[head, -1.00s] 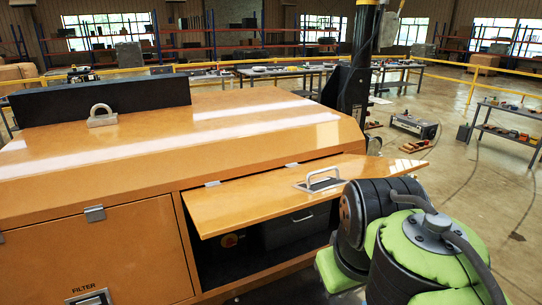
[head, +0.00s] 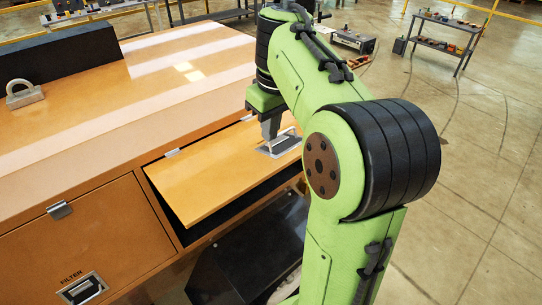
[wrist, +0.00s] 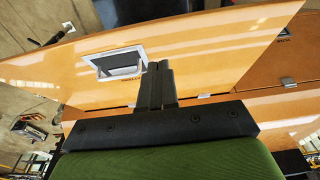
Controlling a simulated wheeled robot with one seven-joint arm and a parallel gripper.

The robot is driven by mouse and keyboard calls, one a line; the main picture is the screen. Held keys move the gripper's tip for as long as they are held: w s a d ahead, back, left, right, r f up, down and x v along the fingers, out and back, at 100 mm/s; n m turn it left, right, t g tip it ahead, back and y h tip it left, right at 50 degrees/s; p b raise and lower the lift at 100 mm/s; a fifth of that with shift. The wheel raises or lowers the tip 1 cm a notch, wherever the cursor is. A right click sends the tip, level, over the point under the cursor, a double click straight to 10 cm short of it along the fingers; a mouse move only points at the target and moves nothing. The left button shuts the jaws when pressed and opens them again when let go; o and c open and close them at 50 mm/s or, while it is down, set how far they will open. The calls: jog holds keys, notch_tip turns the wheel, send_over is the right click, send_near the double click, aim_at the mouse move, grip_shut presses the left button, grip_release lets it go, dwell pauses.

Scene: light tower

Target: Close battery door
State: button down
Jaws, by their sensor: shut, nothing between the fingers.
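The orange battery door (head: 205,178) is hinged along its top edge on the orange light tower cabinet. It stands partly open, its lower edge swung out from the dark battery compartment (head: 178,222). A grey handle (head: 282,143) sits near the door's right end. My gripper (head: 271,138) is over the outer face of the door, just left of the handle. In the wrist view the door's face (wrist: 215,52) spans the picture, and the closed fingers (wrist: 159,68) lie beside the handle plate (wrist: 115,62). Whether the fingertips touch the door I cannot tell.
The closed filter door (head: 85,240) is left of the battery door. A lifting eye (head: 22,93) and a dark upright panel (head: 70,65) are on the cabinet top. Open concrete floor (head: 470,180) lies to the right.

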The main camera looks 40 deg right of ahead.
aim_at(272, 169)
jog(key=f, duration=0.2)
jog(key=f+b, duration=0.1)
jog(key=f, duration=0.1)
jog(key=f+b, duration=0.1)
jog(key=f, duration=0.1)
jog(key=shift+s+d+f, duration=0.1)
jog(key=shift+s+f, duration=0.5)
jog(key=shift+f, duration=0.35)
jog(key=shift+f, duration=0.1)
